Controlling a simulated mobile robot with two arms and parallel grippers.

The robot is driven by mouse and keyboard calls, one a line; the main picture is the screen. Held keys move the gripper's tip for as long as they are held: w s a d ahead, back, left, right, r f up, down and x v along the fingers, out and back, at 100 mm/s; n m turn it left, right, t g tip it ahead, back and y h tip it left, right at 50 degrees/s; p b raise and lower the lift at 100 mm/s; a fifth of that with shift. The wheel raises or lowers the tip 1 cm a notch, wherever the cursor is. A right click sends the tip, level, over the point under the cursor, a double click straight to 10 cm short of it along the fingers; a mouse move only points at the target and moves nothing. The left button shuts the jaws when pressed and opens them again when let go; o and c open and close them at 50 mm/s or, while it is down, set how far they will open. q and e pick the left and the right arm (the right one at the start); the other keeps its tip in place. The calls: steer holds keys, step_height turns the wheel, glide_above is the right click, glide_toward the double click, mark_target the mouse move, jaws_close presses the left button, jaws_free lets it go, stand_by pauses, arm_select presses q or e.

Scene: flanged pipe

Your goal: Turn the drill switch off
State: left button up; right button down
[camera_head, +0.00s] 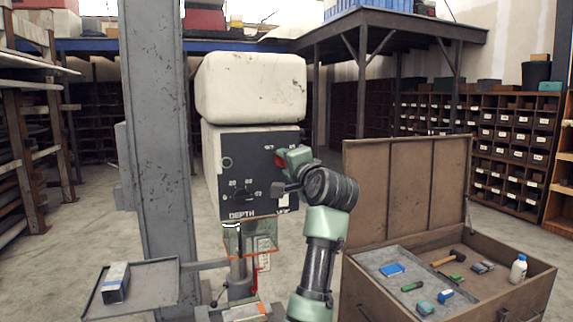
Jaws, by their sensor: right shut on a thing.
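The drill press has a cream head (250,88) and a dark front panel (240,165) with a dial and the word DEPTH. A small red part, the drill switch (280,160), shows at the panel's right side. My right gripper (286,162) is at this red part, its arm rising from the bottom of the view. It is shut on the switch and hides much of it, so which way the switch is set cannot be told. My left gripper is not in view.
A grey column (155,130) stands just left of the drill head. A small tray (150,268) with a box (116,282) is at lower left. An open wooden chest (405,190) with several tools stands close on the right. Shelves line the back.

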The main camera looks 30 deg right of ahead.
steer(key=n, duration=0.5)
steer(key=shift+f+n, duration=0.3)
stand_by(0.4)
steer(key=c, duration=0.9)
jaws_free()
steer(key=shift+s+r, duration=0.1)
steer(key=shift+s, duration=0.35)
steer(key=b+v, duration=0.3)
steer(key=v, duration=0.4)
